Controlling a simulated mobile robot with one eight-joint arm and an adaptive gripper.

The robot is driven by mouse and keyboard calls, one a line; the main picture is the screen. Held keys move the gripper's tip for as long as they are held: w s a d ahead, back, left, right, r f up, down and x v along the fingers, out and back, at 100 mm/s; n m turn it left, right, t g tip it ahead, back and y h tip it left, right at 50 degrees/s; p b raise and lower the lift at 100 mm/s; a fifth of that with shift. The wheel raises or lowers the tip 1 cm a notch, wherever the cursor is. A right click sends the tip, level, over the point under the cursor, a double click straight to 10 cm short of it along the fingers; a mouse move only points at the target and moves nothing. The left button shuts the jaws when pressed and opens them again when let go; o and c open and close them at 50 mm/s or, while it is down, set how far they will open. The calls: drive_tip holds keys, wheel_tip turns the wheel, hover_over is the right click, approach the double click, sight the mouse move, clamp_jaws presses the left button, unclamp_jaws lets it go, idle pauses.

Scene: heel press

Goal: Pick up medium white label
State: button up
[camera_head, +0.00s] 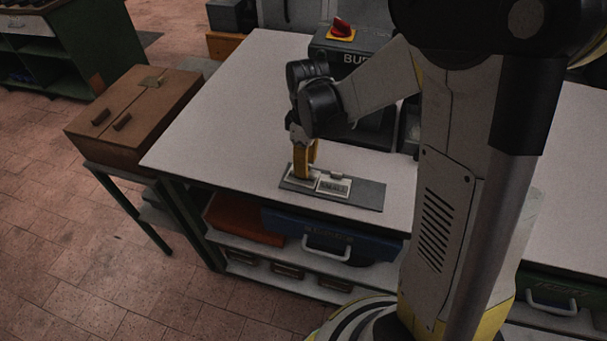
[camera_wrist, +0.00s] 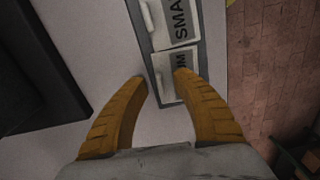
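The medium white label (camera_wrist: 163,62) lies on a grey tray, with "UM" readable on its dark print and the rest hidden by my right finger. It has a small raised tab (camera_wrist: 158,82) on its left side in the wrist view. My gripper (camera_wrist: 162,77) has two yellow fingers, apart, over this label. The tab lies between the fingertips with gaps at both sides. In the head view my gripper (camera_head: 304,172) points down at the left end of the tray (camera_head: 365,196) and partly covers the label there.
A second white label (camera_head: 333,187) reading "SMA" lies right beside it on the tray; it also shows in the wrist view (camera_wrist: 168,20). A dark machine with a red knob (camera_head: 342,28) stands behind. The table (camera_head: 215,125) is clear to the left.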

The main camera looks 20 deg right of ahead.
clamp_jaws()
drive_tip(key=shift+r, duration=0.1)
